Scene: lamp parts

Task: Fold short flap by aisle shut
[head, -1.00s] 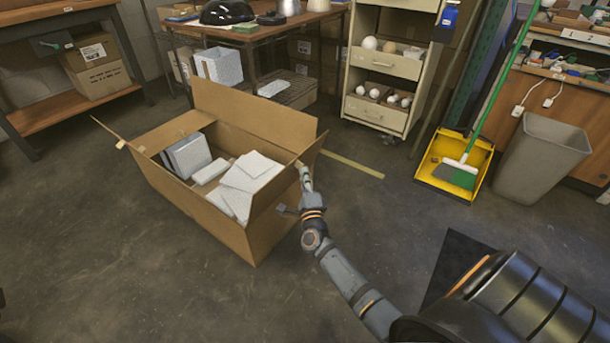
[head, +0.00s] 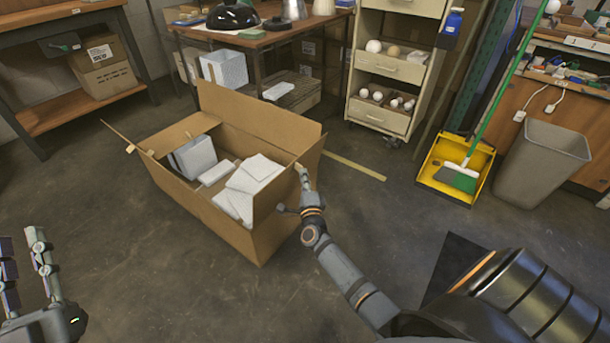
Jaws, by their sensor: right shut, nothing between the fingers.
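An open cardboard box (head: 215,215) stands on the floor, its long back flap (head: 258,115) upright. My left gripper (head: 21,236) is at the lower left, fingers apart and empty, well away from the box.
White packages (head: 252,175) lie inside the box. A workbench (head: 255,40) and a drawer cabinet (head: 385,75) stand behind. A yellow dustpan (head: 440,165) with a broom and a grey bin (head: 542,160) are at right. The floor in front of the box is clear.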

